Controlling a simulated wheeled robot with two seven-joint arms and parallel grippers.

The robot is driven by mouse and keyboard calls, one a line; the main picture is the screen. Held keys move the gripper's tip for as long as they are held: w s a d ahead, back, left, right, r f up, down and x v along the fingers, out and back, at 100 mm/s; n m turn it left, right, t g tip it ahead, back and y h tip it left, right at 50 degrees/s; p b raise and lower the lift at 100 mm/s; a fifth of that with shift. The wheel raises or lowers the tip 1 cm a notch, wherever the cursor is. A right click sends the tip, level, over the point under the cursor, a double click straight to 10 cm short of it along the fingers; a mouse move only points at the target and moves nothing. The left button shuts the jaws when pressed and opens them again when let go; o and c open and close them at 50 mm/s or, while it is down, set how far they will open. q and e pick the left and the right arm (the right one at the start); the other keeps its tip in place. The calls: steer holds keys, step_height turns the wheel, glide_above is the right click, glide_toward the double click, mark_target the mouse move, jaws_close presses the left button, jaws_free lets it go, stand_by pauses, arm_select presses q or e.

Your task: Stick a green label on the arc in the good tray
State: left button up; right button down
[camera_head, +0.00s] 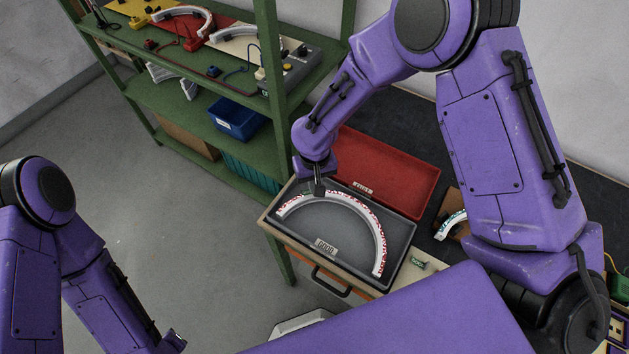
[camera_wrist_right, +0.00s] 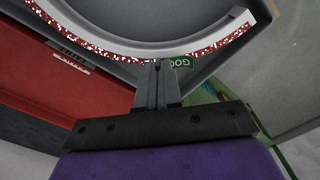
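The arc (camera_head: 372,222) is white with red speckles and lies in the dark grey good tray (camera_head: 402,226), which bears a "GOOD" plate. It curves across the top of the right wrist view (camera_wrist_right: 215,45). My right gripper (camera_head: 319,191) points down at the arc's upper left part. In the right wrist view its fingers (camera_wrist_right: 161,66) are together, with a green label (camera_wrist_right: 181,62) at their tips, close to the arc. I cannot tell whether the label touches the arc. My left gripper (camera_head: 176,342) is low at the left, far from the tray; its fingers are unclear.
A red tray (camera_head: 388,172) stands behind the good tray. Another speckled arc (camera_head: 451,224) lies at the right, partly behind my arm. A small green label (camera_head: 417,262) lies on the bench. A green shelf (camera_head: 165,86) with arcs, a blue bin (camera_head: 237,119) and devices stands left.

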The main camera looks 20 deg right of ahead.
stand_by(0.3)
steer(key=shift+p, duration=0.3)
steer(key=shift+f, duration=0.4)
stand_by(0.4)
steer(key=shift+s+f, duration=0.1)
steer(key=shift+f, duration=0.05)
steer(key=c, duration=1.2)
jaws_free()
steer(key=shift+c, duration=0.2)
steer(key=shift+p, duration=0.3)
